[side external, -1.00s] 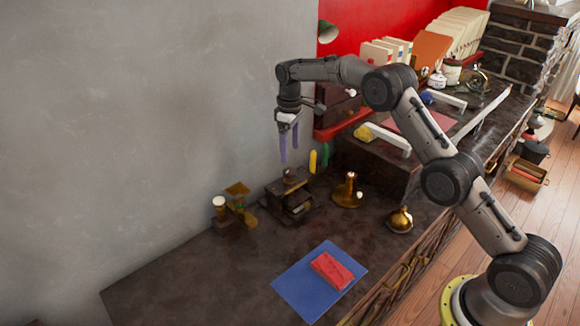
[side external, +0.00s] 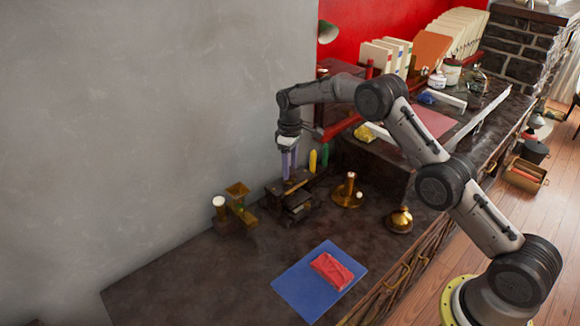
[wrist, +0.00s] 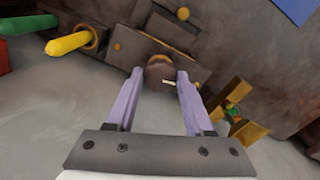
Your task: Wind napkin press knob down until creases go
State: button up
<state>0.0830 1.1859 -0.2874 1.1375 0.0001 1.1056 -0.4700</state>
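The small dark wooden press (side external: 297,204) stands on the dark counter near the grey wall. It also shows in the wrist view (wrist: 155,45), with a round brown knob (wrist: 160,73) on its near side. My gripper (side external: 289,178) points down over the press; in the wrist view its two lilac fingers (wrist: 159,76) are open, one on each side of the knob. Narrow gaps seem to show between fingers and knob, but contact is hard to tell. The napkin and its creases inside the press cannot be made out.
A blue mat (side external: 285,288) with a red folded block (side external: 332,270) lies in front. A brass candle holder (side external: 347,193) and brass bell-like piece (side external: 399,220) stand right of the press; a brass grinder-like piece (side external: 238,205) stands left. Yellow (side external: 313,161) and green sticks are close behind.

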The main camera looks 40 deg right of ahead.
grip_shut()
jog(key=shift+m, duration=0.4)
jog(key=m, duration=0.3)
jog(key=shift+r+m, duration=0.1)
jog(key=shift+m, duration=2.6)
jog(key=o, duration=0.5)
grip_release()
jog(key=shift+o, duration=0.2)
